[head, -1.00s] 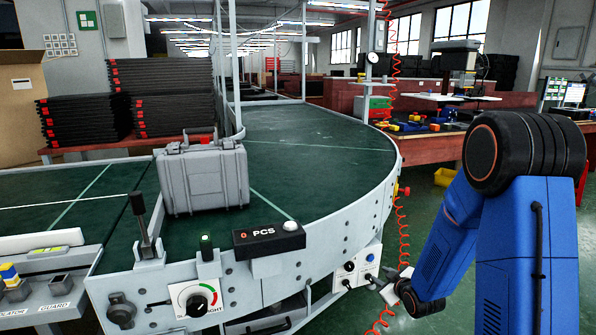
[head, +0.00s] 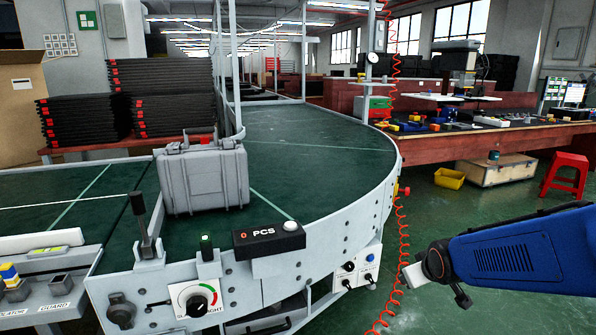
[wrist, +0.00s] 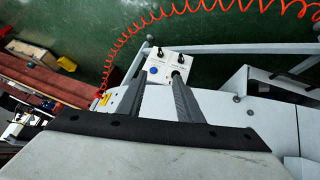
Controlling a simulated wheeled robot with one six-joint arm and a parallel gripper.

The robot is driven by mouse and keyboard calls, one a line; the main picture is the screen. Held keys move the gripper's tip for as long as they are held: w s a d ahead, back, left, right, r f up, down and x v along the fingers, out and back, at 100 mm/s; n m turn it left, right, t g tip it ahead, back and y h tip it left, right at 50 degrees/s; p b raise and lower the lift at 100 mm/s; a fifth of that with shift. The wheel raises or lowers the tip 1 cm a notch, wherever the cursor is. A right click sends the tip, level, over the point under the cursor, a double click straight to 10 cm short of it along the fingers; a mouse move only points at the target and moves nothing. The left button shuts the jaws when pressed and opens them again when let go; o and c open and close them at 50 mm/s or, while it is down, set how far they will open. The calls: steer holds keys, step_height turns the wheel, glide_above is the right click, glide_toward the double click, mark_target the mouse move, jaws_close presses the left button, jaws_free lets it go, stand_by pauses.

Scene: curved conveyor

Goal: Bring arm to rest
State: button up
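My blue arm reaches in low from the right edge of the head view. My gripper (head: 411,275) is at its end, in front of the curved conveyor's right side and apart from the grey case. In the wrist view my gripper (wrist: 159,80) shows two dark fingers spread apart with nothing held between them. A white control box (wrist: 167,70) with black knobs and a blue button lies beyond the fingertips. The same control box (head: 358,268) shows on the conveyor's side in the head view.
The green curved conveyor (head: 310,135) carries a closed grey case (head: 205,180). A PCS button box (head: 268,240) and dial (head: 195,300) sit on its near edge. A red coiled hose (head: 399,240) hangs close to my gripper. A red stool (head: 566,172) and yellow bin (head: 449,179) stand behind.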

steer(key=s+a+r+m+g, duration=0.1)
steer(key=s+r, duration=0.2)
steer(key=s, duration=1)
steer(key=s+a+r+m+g, duration=0.1)
steer(key=s+r+m+g, duration=0.1)
steer(key=s, duration=1)
steer(key=shift+s+a+r+g+y, duration=0.3)
steer(key=shift+s+r, duration=0.05)
steer(key=shift+r, duration=0.2)
